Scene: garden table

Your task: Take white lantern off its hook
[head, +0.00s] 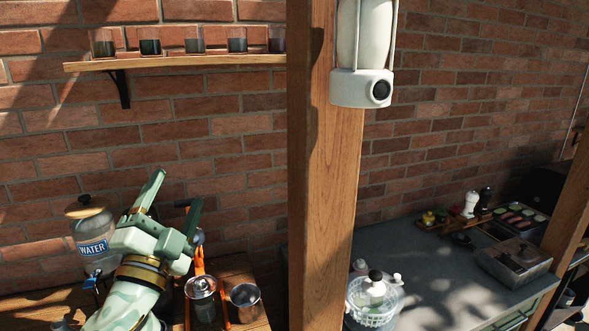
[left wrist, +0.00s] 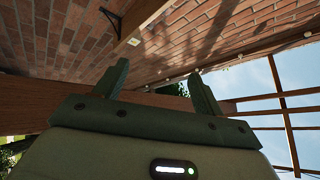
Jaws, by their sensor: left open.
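The white lantern (head: 362,60) hangs upright at the top of the head view, in front of the wooden post (head: 325,200). Its top and its hook are cut off by the frame edge. It has a white base with a dark round knob and thin side bars. My left gripper (head: 177,200) is open and empty, below and to the left of the lantern, pointing up. Its two green fingers also show apart in the left wrist view (left wrist: 158,80), with no lantern between them. My right gripper is in neither view.
A shelf (head: 180,62) with several glass jars is on the brick wall. A water dispenser (head: 92,240), a metal canister (head: 203,298) and a cup (head: 245,300) stand near my left arm. A grey counter (head: 430,285) right of the post holds a clear basket (head: 375,302) and a box (head: 513,262).

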